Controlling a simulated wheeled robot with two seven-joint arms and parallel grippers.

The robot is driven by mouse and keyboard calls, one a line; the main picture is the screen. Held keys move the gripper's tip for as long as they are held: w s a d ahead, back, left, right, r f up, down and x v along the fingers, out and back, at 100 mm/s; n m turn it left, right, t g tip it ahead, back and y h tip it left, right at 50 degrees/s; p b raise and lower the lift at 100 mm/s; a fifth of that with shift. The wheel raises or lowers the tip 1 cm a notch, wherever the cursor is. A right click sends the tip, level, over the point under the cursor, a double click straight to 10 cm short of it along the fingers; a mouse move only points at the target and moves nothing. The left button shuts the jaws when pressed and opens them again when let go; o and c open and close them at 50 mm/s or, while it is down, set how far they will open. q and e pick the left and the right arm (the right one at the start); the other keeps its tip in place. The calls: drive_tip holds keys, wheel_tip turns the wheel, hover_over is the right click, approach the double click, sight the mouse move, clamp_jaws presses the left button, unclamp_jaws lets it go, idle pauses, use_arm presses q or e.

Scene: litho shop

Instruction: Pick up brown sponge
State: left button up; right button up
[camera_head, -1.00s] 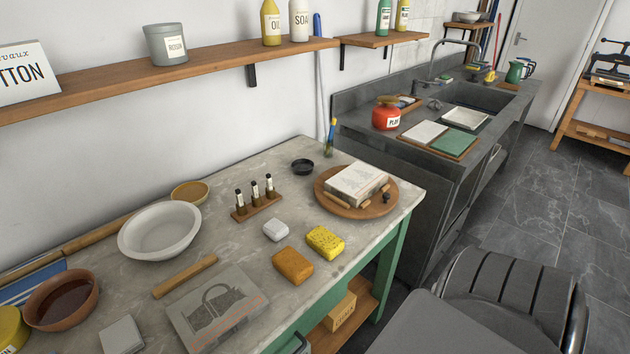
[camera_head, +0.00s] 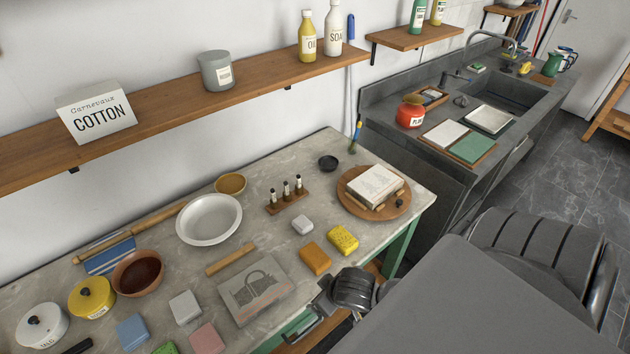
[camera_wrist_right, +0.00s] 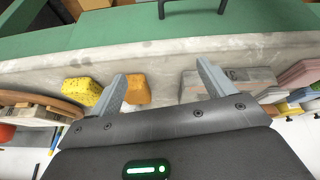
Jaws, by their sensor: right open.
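The brown sponge (camera_head: 315,259), an orange-brown block, lies flat on the grey worktable near its front edge, just left of a yellow sponge (camera_head: 343,239). My right gripper (camera_head: 308,308) is in front of the table's front edge, near the brown sponge and apart from it. In the right wrist view the gripper (camera_wrist_right: 161,76) is open and empty. There the brown sponge (camera_wrist_right: 138,89) shows beyond the left finger, which partly covers it, and the yellow sponge (camera_wrist_right: 82,90) is further left. My left gripper is not in view.
A drawn-on stone slab (camera_head: 255,290) lies left of the brown sponge. A small pale block (camera_head: 302,225) sits behind it. A round wooden board (camera_head: 398,206) with a stone is at the right end. A green table frame (camera_wrist_right: 60,45) with a dark handle (camera_wrist_right: 193,8) runs along the front.

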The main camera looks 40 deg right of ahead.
sight(315, 255)
drive_tip(key=w+d+r+m+t, duration=0.1)
drive_tip(key=w+d+r, duration=0.4)
drive_tip(key=w+d, duration=0.1)
drive_tip(key=b+x, duration=0.2)
drive_tip(key=x, duration=0.2)
drive_tip(key=shift+w+d+f, duration=0.15)
drive_tip(key=shift+w+f, duration=0.35)
drive_tip(key=shift+w, duration=0.15)
drive_tip(key=b+x, duration=0.3)
drive_tip(key=x, duration=0.2)
drive_tip(key=shift+w+d, duration=0.15)
drive_tip(key=shift+d, duration=0.05)
use_arm(q)
drive_tip(key=f, duration=0.3)
drive_tip(key=shift+s+f, duration=0.2)
drive_tip(key=shift+f, duration=0.15)
use_arm(e)
drive_tip(key=shift+c, duration=0.4)
drive_tip(key=c, duration=1.1)
drive_tip(key=shift+o, duration=0.2)
